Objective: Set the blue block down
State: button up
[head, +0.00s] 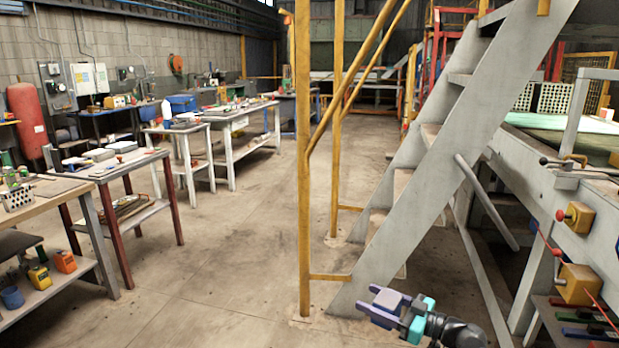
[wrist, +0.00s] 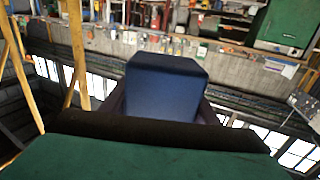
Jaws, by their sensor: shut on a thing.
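The blue block (wrist: 163,88) fills the middle of the wrist view, a dark blue cube-like shape between the dark fingers of my gripper (wrist: 163,112). My gripper is shut on it. In the head view my gripper (head: 383,305) is low and right of centre, with purplish fingers and a teal body, in front of the foot of the grey stairs. The block is held in the air, with no surface seen touching it. In the head view the block is hard to tell apart from the fingers.
Grey stairs (head: 445,130) with yellow rails rise just behind my gripper. A grey machine frame (head: 540,170) with yellow boxes stands at the right. Cluttered workbenches (head: 110,170) line the left. The concrete floor (head: 235,235) between is clear.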

jog(key=shift+r+p, duration=2.85)
jog(key=shift+p, duration=1.2)
jog(key=shift+s, duration=0.1)
